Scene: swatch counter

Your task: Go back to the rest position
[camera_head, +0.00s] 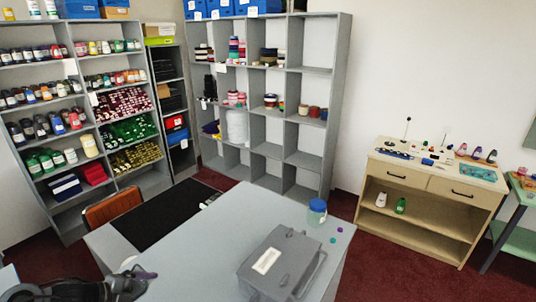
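My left arm comes in at the bottom left corner, dark and partly cut off by the frame edge. Its gripper (138,283) is low over the near left part of the grey table (215,238). A small white round thing and a purplish spot show close by it; whether it touches them I cannot tell. The fingers are too small and dark to show whether they are open or shut. My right gripper is not in view.
A grey lidded box (292,251) with a white label stands at the table's front right. A blue-lidded jar (317,214) and two small beads (336,234) lie near the right edge. A brown chair (112,207) is behind the table's left. Shelves and a wooden cabinet (420,205) stand farther back.

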